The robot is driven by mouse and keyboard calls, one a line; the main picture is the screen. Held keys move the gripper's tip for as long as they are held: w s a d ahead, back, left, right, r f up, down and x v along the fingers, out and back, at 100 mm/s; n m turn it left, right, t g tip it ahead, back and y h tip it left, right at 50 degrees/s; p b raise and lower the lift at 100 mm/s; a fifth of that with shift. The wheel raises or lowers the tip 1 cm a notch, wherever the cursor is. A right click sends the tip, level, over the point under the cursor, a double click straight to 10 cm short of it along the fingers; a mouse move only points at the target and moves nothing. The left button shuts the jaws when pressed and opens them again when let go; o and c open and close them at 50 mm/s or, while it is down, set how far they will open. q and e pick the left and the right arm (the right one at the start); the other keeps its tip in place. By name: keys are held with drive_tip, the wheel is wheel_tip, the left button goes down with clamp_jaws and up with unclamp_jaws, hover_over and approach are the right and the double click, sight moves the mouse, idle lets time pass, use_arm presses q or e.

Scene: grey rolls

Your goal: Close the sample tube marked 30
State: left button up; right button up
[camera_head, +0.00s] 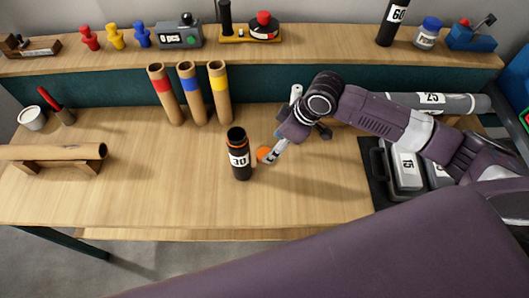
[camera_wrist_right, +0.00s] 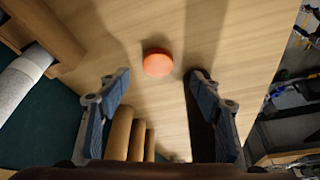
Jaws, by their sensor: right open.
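The sample tube marked 30 (camera_head: 238,163) is a black cylinder with a white label. It stands upright on the wooden table, its top open with an orange rim. An orange cap (camera_head: 263,154) is just right of it, apart from it. In the right wrist view the orange cap (camera_wrist_right: 158,63) shows against the wood, ahead of and between the spread fingers of my right gripper (camera_wrist_right: 159,80), which hold nothing. My left gripper is not in view.
Three brown tubes (camera_head: 190,95) with red, blue and yellow bands stand behind the tube. A long brown roll (camera_head: 50,152) lies on a wooden stand at left. A grey roll marked 25 (camera_head: 455,103) and a black tray (camera_head: 375,185) are at right. The front middle table is clear.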

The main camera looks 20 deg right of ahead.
sight(266, 153)
drive_tip(key=shift+w+a+f, duration=0.1)
drive_tip(key=shift+a+f, duration=0.05)
drive_tip(key=shift+f, duration=0.3)
drive_tip(key=p+x, duration=0.1)
drive_tip(key=x, duration=0.3)
drive_tip(key=shift+w+f, duration=0.3)
drive_tip(key=shift+f, duration=0.25)
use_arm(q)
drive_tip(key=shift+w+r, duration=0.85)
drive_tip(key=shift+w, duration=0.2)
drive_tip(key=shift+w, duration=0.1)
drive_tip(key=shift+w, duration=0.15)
use_arm(e)
drive_tip(key=c, duration=0.8)
